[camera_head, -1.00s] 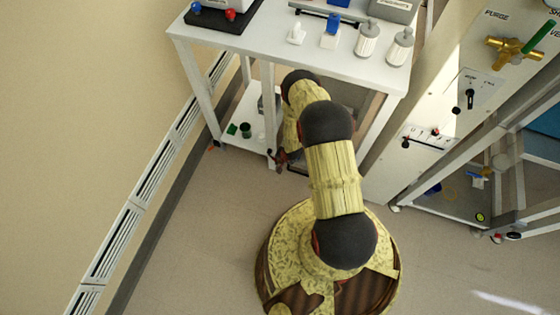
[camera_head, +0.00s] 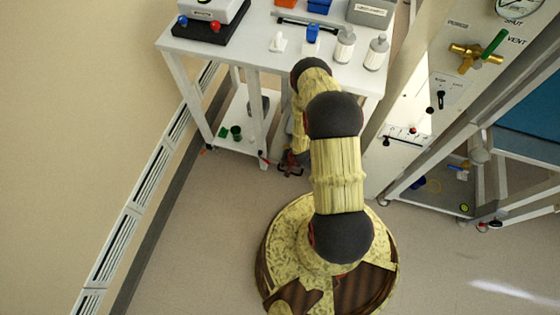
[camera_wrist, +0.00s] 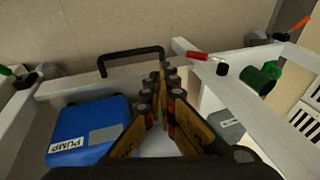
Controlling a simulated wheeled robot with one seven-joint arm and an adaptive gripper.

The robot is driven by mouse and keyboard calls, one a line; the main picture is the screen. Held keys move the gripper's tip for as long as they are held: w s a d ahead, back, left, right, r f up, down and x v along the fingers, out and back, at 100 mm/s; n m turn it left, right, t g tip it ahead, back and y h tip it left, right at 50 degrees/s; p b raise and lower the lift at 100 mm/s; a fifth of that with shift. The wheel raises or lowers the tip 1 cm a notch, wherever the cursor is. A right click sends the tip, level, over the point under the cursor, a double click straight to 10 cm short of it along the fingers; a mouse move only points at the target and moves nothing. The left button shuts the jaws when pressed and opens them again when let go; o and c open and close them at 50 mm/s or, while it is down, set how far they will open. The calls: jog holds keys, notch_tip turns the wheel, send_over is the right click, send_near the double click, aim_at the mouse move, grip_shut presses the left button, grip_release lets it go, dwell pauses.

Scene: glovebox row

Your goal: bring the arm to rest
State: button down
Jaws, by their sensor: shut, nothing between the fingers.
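My arm (camera_head: 338,175) reaches up from my base toward the white bench, bent downward at its far end. My gripper (camera_head: 290,168) hangs low beside the bench's front leg, small and partly hidden by the arm in the head view. In the wrist view my gripper (camera_wrist: 164,80) is shut and empty, its fingers together. Below or behind it there are a blue box labelled PUMP (camera_wrist: 90,130) and a black bar handle (camera_wrist: 131,58). Whether the fingers touch anything there cannot be told.
The white bench (camera_head: 235,48) carries white bottles (camera_head: 376,55), a blue item and a grey box (camera_head: 371,13). Green pieces (camera_head: 236,132) sit on its lower shelf. A valve panel (camera_head: 465,60) and a frame stand right. The floor (camera_head: 195,240) left of my base is clear.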

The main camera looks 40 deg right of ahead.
jog(key=shift+s+d+r, duration=0.15)
jog(key=shift+s+r, duration=0.25)
